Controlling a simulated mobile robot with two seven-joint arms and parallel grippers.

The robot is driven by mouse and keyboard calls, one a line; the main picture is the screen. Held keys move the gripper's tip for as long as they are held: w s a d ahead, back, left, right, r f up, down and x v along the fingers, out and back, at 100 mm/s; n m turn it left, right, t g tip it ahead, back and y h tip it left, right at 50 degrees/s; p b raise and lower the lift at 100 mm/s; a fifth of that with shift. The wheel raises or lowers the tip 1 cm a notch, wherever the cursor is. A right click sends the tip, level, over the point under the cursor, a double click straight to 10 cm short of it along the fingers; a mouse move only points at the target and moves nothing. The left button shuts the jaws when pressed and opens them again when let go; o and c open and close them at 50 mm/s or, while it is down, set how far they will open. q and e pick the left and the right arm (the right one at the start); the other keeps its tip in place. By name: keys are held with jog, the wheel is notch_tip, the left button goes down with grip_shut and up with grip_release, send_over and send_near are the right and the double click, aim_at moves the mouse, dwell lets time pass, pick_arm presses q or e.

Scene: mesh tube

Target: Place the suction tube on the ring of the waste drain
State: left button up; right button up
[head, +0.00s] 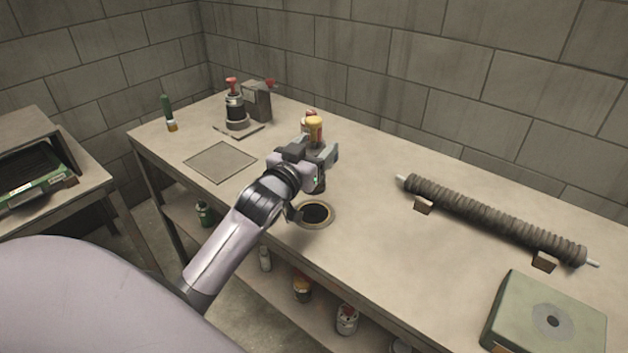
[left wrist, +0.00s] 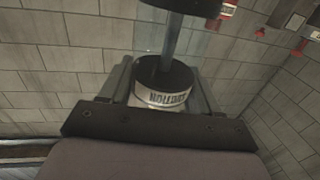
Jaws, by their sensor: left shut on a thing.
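My left gripper (head: 318,153) is shut on the suction tube (head: 315,128), whose yellow-orange top shows above the fingers in the head view. The waste drain (head: 316,214) is a dark round hole with a pale brass ring in the bench top, just below and in front of the gripper. The tube's lower end is partly hidden by the gripper, so its height above the bench is unclear. My right gripper is out of view.
A ribbed dark roller (head: 490,215) lies on blocks at the right, near a green box (head: 545,318). The bench middle is clear.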

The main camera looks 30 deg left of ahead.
pick_arm(q)
notch_tip(320, 180, down, 7)
jog(key=shift+f+b, duration=0.15)
jog(key=shift+b, duration=0.25)
jog(key=shift+f, duration=0.15)
jog(key=o, duration=1.5)
jog(key=shift+f, duration=0.1)
